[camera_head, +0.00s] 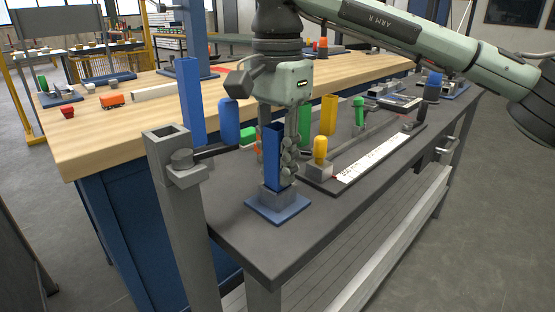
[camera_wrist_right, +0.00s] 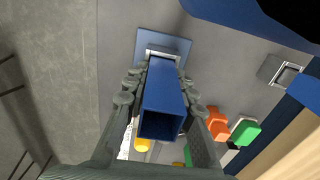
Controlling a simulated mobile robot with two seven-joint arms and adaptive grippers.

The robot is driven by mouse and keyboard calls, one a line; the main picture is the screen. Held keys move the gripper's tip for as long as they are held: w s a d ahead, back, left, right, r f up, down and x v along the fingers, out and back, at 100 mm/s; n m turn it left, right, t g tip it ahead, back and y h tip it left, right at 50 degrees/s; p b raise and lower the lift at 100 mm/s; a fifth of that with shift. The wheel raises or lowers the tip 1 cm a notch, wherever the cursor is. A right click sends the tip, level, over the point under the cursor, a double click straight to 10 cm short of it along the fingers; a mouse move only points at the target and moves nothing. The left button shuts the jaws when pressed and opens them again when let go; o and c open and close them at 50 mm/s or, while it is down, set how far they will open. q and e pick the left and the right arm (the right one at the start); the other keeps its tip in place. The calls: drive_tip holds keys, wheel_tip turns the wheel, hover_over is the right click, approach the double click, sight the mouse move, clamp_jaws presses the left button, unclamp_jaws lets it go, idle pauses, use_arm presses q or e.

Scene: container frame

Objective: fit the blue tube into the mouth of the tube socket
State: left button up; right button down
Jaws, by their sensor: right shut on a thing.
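The blue tube (camera_head: 272,158) is a square, hollow, upright tube in the head view. My right gripper (camera_head: 285,160) is shut on it, with a finger on either side. The tube socket (camera_head: 279,190) is a grey square piece on a blue base plate (camera_head: 277,209) near the table's front corner. The tube's lower end meets the socket's top, in line with it; I cannot tell how deep it sits. In the right wrist view the tube (camera_wrist_right: 163,90) shows its open end, and the socket (camera_wrist_right: 162,54) shows partly behind it. My left gripper is not in view.
A grey post (camera_head: 170,150) with a square opening stands at the table's left corner. A tall blue tube (camera_head: 190,100), a blue rounded piece (camera_head: 229,121), a yellow block (camera_head: 328,115) and a yellow cylinder (camera_head: 320,149) stand behind the socket. The dark tabletop (camera_head: 270,243) in front is clear.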

drive_tip(key=shift+f, duration=0.2)
drive_tip(key=shift+r, duration=0.2)
drive_tip(key=shift+r, duration=0.25)
idle(1.3)
drive_tip(key=shift+d+f, duration=0.1)
drive_tip(key=shift+f, duration=0.4)
drive_tip(key=shift+r, duration=0.15)
drive_tip(key=shift+r+p, duration=0.3)
drive_tip(key=shift+r, duration=0.05)
idle(0.7)
